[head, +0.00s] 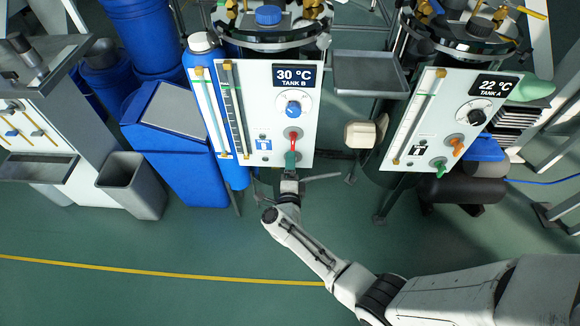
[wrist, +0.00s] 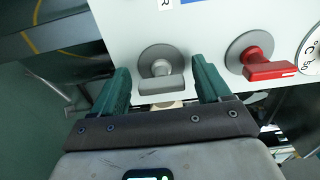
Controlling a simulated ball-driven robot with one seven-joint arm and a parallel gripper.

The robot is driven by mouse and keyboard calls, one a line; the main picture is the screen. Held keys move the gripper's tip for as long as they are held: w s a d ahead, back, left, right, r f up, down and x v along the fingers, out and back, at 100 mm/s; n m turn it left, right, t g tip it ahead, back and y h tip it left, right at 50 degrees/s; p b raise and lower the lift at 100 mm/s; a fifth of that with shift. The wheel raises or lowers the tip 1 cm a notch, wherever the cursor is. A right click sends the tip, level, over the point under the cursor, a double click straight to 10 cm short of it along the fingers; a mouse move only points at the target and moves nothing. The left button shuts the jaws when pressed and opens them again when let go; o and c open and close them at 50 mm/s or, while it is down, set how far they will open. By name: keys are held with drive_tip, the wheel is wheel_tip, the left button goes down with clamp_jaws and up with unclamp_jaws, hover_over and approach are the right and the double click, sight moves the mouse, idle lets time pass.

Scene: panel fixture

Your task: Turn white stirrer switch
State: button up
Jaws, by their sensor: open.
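The white stirrer switch (wrist: 160,80), a pale grey-white knob on a round grey base, sits on the tank B panel (head: 258,100). In the wrist view its handle lies roughly crosswise between the green fingers of my gripper (wrist: 163,75). The fingers stand apart, one on each side of the knob, with gaps visible, so it is not gripped. In the head view my gripper (head: 291,160) is at the panel's lower edge, just below the red switch (head: 294,140), and hides the white switch.
The red switch (wrist: 265,68) is close to the right finger in the wrist view. A blue knob (head: 293,108) is above it on the panel. The tank A panel (head: 420,120) stands to the right, with a white box (head: 360,135) between. Open floor lies below.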

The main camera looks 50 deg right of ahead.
drive_tip(key=p+v, duration=0.2)
drive_tip(key=v, duration=0.8)
drive_tip(key=shift+a, duration=0.25)
drive_tip(key=shift+s, duration=0.1)
